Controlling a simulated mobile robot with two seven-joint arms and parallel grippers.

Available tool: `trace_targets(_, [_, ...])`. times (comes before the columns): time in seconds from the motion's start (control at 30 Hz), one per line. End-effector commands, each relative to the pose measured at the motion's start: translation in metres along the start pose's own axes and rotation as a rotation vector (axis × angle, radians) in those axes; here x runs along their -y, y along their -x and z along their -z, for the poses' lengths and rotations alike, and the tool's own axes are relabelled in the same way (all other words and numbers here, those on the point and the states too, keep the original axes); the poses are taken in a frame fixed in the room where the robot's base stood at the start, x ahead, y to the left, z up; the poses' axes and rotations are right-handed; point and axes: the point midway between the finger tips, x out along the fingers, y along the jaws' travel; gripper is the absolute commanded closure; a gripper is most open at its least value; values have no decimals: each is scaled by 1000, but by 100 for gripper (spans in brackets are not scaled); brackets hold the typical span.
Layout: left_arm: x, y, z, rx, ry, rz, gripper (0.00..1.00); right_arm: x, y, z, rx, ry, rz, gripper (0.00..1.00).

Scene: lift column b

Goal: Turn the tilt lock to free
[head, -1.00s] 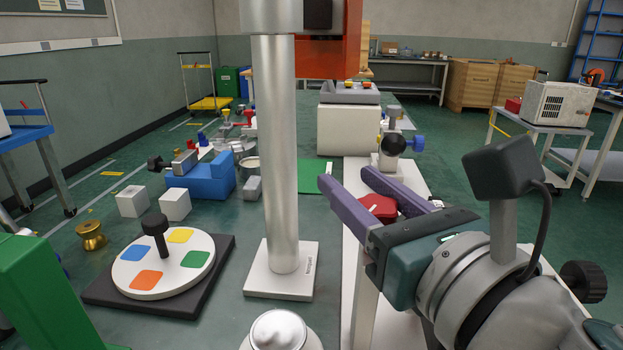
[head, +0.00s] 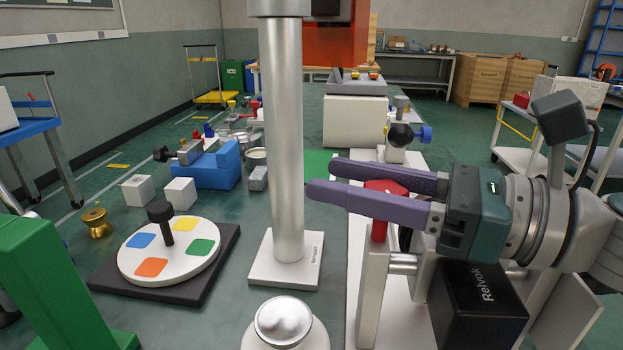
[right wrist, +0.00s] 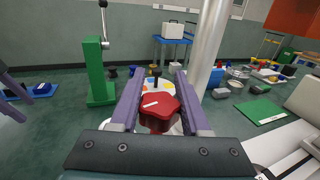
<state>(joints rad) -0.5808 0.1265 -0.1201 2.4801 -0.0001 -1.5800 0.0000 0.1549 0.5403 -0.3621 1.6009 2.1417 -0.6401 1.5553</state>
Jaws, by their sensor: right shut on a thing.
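The red lobed knob (head: 386,187), which I take to be the tilt lock, sits on top of a pale upright plate (head: 375,280) in the head view. My right gripper (head: 322,178) reaches over it from the right, with its purple fingers on either side. It is shut on the knob. In the right wrist view the knob (right wrist: 158,112) lies between the fingers, well behind their tips, with a white mark on its top. A purple piece at the left edge of the wrist view looks like part of my left gripper (right wrist: 14,90); its opening is unclear.
A bare metal column (head: 282,140) stands just left of my right fingertips. A dial board with coloured squares (head: 170,249) lies to its left, near white cubes (head: 180,193) and a blue block (head: 208,170). A black box (head: 478,305) is below the right gripper.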

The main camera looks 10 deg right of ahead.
Motion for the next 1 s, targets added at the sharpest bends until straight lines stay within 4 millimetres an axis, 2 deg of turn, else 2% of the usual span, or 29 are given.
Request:
trace_targets(0.03, [0, -6, -2, 0, 0, 0, 31, 1, 0, 3, 0, 2, -23, 100])
trace_targets(0.27, [-2, -12, -4, -1, 4, -3, 31, -2, 0, 1, 1, 1, -106, 100])
trace_targets(0.83, [-3, -14, -4, -2, 10, -8, 31, -4, 0, 0, 1, 0, -138, 100])
trace_targets(0.87, [-3, -14, -4, -2, 10, -8, 31, -4, 0, 0, 0, 0, -138, 51])
trace_targets(1.0, [-3, -14, -4, -2, 9, -7, 31, -4, 0, 0, 1, 0, -138, 36])
